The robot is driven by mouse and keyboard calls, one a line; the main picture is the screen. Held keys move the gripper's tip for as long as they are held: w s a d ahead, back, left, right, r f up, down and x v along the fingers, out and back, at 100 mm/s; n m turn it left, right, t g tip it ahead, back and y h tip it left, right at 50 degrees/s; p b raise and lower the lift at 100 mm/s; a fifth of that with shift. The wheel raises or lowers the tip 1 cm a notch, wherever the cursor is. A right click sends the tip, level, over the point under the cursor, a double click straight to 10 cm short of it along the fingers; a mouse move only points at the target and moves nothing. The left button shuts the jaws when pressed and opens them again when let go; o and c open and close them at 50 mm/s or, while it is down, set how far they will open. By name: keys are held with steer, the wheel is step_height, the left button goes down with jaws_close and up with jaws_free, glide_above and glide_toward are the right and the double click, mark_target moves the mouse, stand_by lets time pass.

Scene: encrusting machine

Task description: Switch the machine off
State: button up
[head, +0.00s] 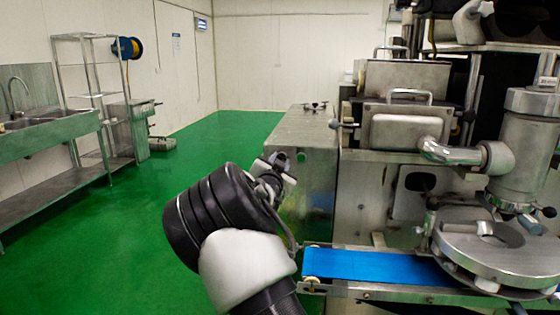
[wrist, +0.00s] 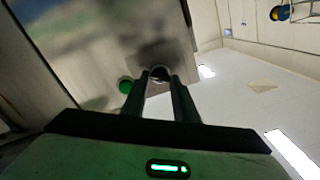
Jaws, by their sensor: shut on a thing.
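The encrusting machine (head: 420,150) stands on the right in the head view, a steel body with a long cabinet (head: 305,140) at its left. A green button (head: 301,157) sits on the cabinet's end face; it also shows in the wrist view (wrist: 125,86), beside my fingertips. My gripper (head: 284,165) is at that face, next to the green button. In the wrist view my gripper (wrist: 160,76) has its two fingers closed on a small dark round knob (wrist: 160,71) on the steel panel. The fingers hide most of the knob, so its turn position cannot be told.
A blue conveyor belt (head: 375,266) runs below, in front of the machine, close to the right of my arm. A steel sink bench (head: 50,130) and a rack (head: 88,70) stand at the left. The green floor (head: 130,220) between is open.

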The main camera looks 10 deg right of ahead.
steer(key=n+p, duration=0.1)
steer(key=n, duration=0.2)
steer(key=shift+r+n, duration=0.1)
steer(key=shift+n, duration=0.3)
steer(key=n+p, duration=0.1)
steer(key=n, duration=0.2)
steer(key=shift+n, duration=0.3)
steer(key=n+p, duration=0.1)
steer(key=n, duration=0.5)
steer(key=shift+n, duration=0.3)
steer(key=o, duration=1.1)
steer(key=shift+c, duration=0.2)
steer(key=shift+a, duration=0.1)
steer(key=p+v, duration=0.2)
steer(key=v, duration=1.5)
steer(key=shift+s, duration=0.2)
